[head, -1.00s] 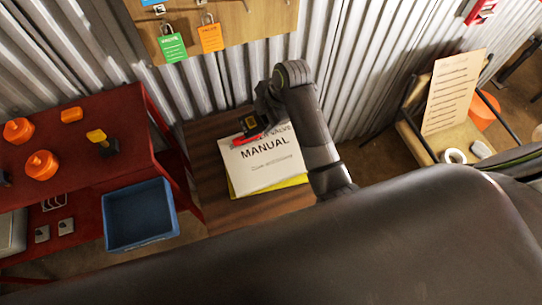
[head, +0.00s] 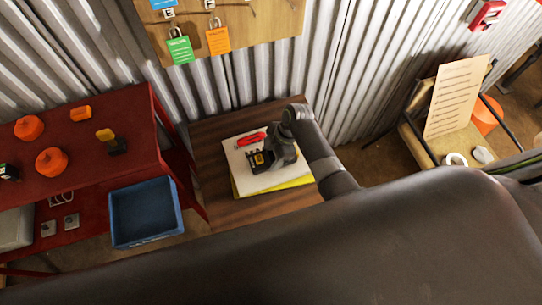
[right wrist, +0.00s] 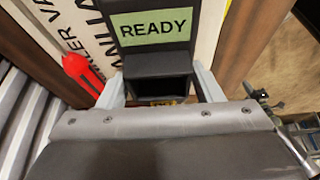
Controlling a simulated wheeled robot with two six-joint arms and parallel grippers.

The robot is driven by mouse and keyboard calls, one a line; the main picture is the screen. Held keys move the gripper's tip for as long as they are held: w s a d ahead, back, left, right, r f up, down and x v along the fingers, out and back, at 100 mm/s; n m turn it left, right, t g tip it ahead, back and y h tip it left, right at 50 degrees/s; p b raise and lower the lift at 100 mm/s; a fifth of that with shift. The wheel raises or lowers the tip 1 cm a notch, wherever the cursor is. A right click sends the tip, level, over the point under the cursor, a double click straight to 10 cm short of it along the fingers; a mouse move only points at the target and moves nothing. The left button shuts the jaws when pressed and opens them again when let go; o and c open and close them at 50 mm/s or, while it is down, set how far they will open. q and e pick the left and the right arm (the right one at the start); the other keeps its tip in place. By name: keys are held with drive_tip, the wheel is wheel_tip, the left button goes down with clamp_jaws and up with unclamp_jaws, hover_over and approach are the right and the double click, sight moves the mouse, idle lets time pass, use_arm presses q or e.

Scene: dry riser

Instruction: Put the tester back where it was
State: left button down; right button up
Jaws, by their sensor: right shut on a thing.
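The tester (right wrist: 152,28) is a dark device with a green screen reading READY. In the right wrist view it sits between the two pale fingers of my right gripper (right wrist: 160,88), which is shut on it. In the head view my right gripper (head: 268,157) is over the white valve manual (head: 290,172), with a dark, yellow-marked part at its tip. I cannot tell whether the tester touches the manual. A red tool (head: 251,139) lies on the manual, beside the gripper; it also shows in the right wrist view (right wrist: 82,74). My left gripper is not in view.
The manual lies on a yellow folder (head: 300,182) on a wooden table (head: 225,212). Left of it is a red bench (head: 75,150) with orange parts and a small dark device (head: 8,172). A blue bin (head: 145,212) is below. A padlock board (head: 265,35) hangs behind.

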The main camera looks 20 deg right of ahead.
drive_tip(key=shift+f, duration=0.8)
drive_tip(key=o, duration=1.2)
drive_tip(key=shift+c, duration=0.2)
drive_tip(key=shift+r, duration=0.1)
drive_tip(key=v, duration=1.1)
drive_tip(key=shift+d+r, duration=0.25)
drive_tip(key=shift+r, duration=0.1)
